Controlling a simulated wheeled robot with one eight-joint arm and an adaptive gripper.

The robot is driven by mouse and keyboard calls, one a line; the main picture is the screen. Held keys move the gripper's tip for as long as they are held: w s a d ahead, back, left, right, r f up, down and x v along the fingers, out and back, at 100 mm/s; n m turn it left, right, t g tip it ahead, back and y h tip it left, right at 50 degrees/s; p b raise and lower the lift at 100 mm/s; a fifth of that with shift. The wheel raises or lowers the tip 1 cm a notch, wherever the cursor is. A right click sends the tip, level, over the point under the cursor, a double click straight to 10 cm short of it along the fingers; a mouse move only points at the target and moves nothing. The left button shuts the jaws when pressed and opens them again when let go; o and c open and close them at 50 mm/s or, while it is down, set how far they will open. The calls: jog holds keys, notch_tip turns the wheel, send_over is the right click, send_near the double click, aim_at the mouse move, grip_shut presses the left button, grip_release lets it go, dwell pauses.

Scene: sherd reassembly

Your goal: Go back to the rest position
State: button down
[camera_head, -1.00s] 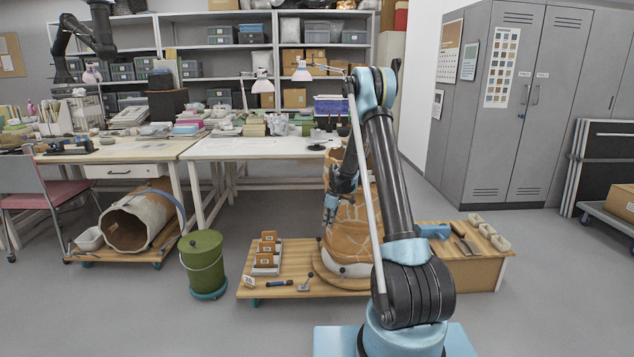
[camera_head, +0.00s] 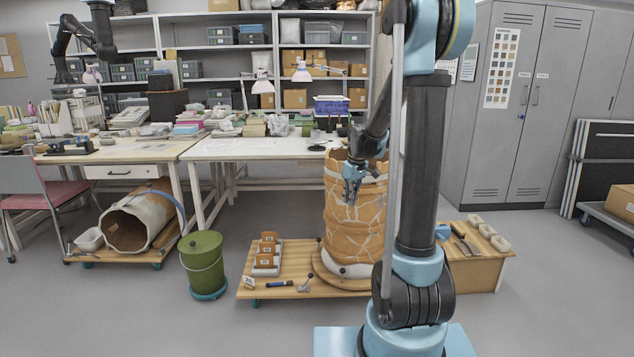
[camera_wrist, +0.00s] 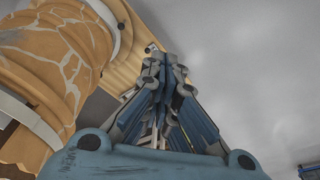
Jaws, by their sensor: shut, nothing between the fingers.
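My gripper (camera_head: 352,188) is shut and empty. In the head view it hangs beside the upper part of a large orange-brown jar (camera_head: 350,228) with pale joint lines, in front of its left side. I cannot tell whether they touch in that view. In the wrist view my gripper (camera_wrist: 172,75) has its fingers together, and the jar (camera_wrist: 65,60) is to the left of it. The jar stands upright on a low wooden platform (camera_head: 297,257). My own arm hides its right side.
A green bucket (camera_head: 203,262) stands left of the platform. A wooden box (camera_head: 480,270) with tools is at the right. A white table (camera_head: 245,148) is behind. The floor in front at left is clear.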

jog(key=s+d+r+m, duration=0.2)
jog(key=s, duration=0.8)
jog(key=s+d+r+m, duration=0.2)
jog(key=s, duration=0.8)
jog(key=s+d+f+m, duration=0.1)
jog(key=s+f+m, duration=0.1)
jog(key=s, duration=0.5)
jog(key=s+d+f+m+h, duration=0.1)
jog(key=s+f, duration=0.3)
jog(key=s, duration=0.4)
jog(key=shift+d+f+m+t, duration=0.15)
jog(key=shift+d+m+t, duration=0.15)
jog(key=shift+d+m, duration=0.2)
jog(key=shift+w+f, duration=0.2)
jog(key=shift+w, duration=0.2)
